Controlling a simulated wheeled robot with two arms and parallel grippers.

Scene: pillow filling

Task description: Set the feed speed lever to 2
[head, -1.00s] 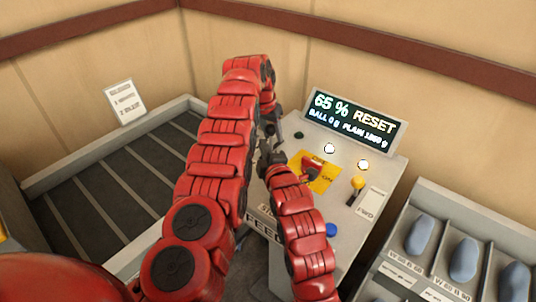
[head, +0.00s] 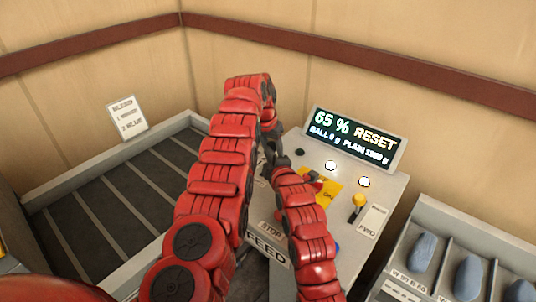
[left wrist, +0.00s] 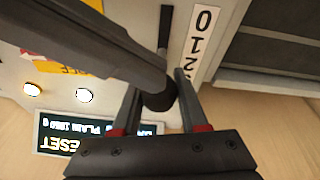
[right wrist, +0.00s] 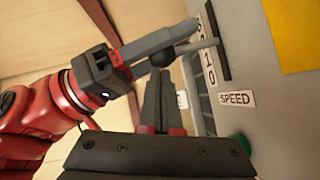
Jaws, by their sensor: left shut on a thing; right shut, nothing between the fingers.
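The feed speed lever has a black ball knob (right wrist: 162,55) on a grey rod that enters a dark slot (left wrist: 164,30). Beside the slot is a white number scale (left wrist: 200,40), with a SPEED label (right wrist: 237,99) at its 0 end. In the right wrist view the rod crosses around 1 to 2; the exact setting is unclear. My left gripper (left wrist: 158,98) is shut on the knob. My right gripper (right wrist: 160,75) is shut and empty, its tips close beside the knob; contact is unclear. In the head view my arms hide the lever.
The machine's display (head: 352,138) reads 65 % RESET. The panel also has two lit white buttons, a yellow-knobbed lever (head: 358,205) and a yellow plate (head: 330,192). A slatted bed (head: 110,205) lies left; bins with blue-grey pieces (head: 422,250) stand right.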

